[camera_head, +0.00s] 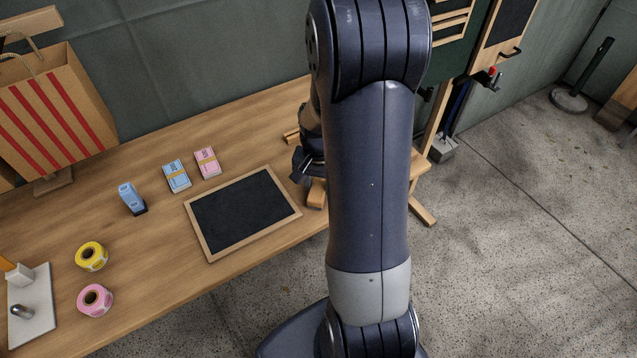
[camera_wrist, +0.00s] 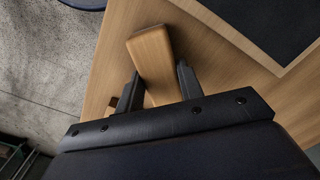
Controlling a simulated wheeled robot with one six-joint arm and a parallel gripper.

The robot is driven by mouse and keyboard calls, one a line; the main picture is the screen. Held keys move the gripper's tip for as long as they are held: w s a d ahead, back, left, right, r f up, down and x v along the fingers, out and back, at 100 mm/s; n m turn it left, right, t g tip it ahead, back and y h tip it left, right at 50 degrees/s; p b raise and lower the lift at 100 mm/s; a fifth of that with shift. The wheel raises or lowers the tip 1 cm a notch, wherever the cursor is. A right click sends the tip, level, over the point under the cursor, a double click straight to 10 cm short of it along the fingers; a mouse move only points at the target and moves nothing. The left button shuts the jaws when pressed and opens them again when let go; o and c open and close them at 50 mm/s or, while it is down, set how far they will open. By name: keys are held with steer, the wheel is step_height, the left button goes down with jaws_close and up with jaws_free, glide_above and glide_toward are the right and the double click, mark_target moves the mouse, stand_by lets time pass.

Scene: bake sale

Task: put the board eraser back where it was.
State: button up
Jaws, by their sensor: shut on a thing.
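The board eraser, a wooden block (camera_wrist: 150,52), sits between the two fingers of my gripper (camera_wrist: 158,72) in the wrist view. My gripper is shut on it. In the head view the gripper (camera_head: 306,163) is at the right end of the wooden table (camera_head: 150,160), partly hidden behind my arm; a wooden block (camera_head: 316,193) shows just below it, likely the eraser. The eraser's underside is hidden. I cannot tell whether it touches the tabletop. A wood-framed blackboard (camera_head: 243,213) lies flat to the left of the gripper; its corner also shows in the wrist view (camera_wrist: 262,22).
Blue (camera_head: 176,176) and pink (camera_head: 207,163) banded stacks, a blue upright item (camera_head: 131,198), yellow (camera_head: 91,256) and pink (camera_head: 95,300) tape rolls stand on the table. A striped bag (camera_head: 55,115) is at the back left. A green easel board (camera_head: 455,40) stands behind my arm.

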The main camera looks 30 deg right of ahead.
mark_target(319, 186)
steer(key=o, duration=1)
step_height(319, 186, up, 12)
steer(key=shift+r+p, duration=0.15)
steer(key=shift+p, duration=0.55)
